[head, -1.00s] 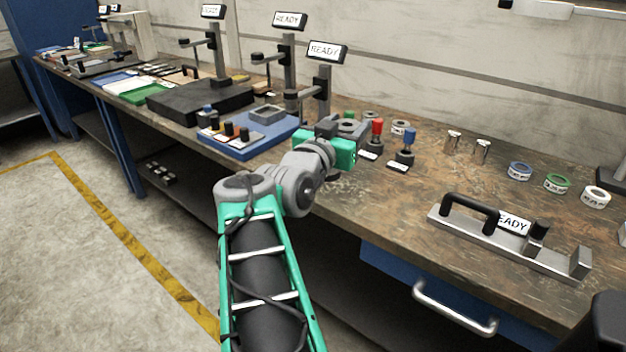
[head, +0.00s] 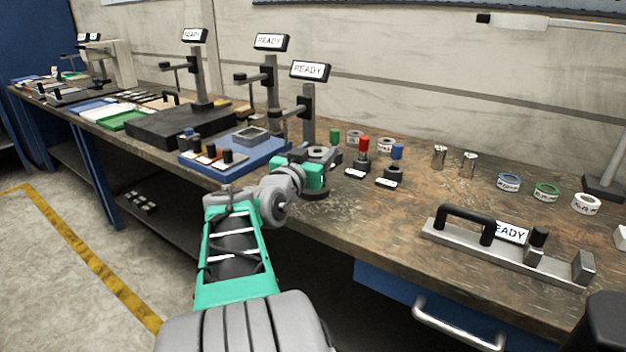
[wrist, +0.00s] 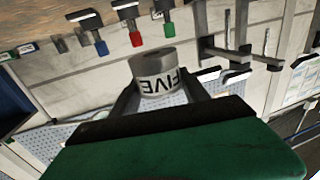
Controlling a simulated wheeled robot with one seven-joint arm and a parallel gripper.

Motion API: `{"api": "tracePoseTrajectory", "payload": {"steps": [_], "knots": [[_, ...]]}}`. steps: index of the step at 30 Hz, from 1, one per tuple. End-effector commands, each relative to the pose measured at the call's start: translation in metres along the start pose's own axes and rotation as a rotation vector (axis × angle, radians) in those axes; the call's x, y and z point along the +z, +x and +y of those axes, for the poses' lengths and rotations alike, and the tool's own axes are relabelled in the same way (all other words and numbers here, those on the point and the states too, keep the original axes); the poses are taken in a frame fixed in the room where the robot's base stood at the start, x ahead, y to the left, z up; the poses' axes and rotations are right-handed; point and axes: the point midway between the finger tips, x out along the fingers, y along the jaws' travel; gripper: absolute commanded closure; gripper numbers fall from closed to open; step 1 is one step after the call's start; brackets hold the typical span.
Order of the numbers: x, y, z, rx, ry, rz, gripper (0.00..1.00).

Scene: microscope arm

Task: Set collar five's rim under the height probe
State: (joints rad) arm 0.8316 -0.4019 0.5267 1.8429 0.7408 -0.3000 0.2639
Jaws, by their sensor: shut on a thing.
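Collar five (wrist: 158,75) is a grey ring with "FIVE" on its side, upside down in the wrist view. My gripper (wrist: 160,92) is shut on it, with a dark finger on each side. In the head view the collar (head: 319,152) shows as a grey ring at the green gripper (head: 318,170). It is held above the bench, just in front and to the right of the nearest probe stand (head: 308,105). That stand has a post, a side arm and a READY display. Two similar stands (head: 270,80) (head: 197,75) are farther left. I cannot tell the gap between rim and probe.
Red (head: 364,147) and blue (head: 397,152) topped parts stand close to the right. Farther right are ring rolls (head: 547,191) and a metal fixture (head: 505,250). The bench between (head: 385,225) is clear.

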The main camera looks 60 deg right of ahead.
Motion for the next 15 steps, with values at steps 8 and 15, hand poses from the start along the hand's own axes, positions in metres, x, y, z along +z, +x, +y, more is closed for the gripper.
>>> {"api": "tracePoseTrajectory", "payload": {"steps": [8, 15], "knots": [[0.043, 0.033, -0.022, 0.0, 0.002, 0.005, 1.0], [0.073, 0.042, -0.028, 0.0, 0.001, 0.004, 1.0]]}}
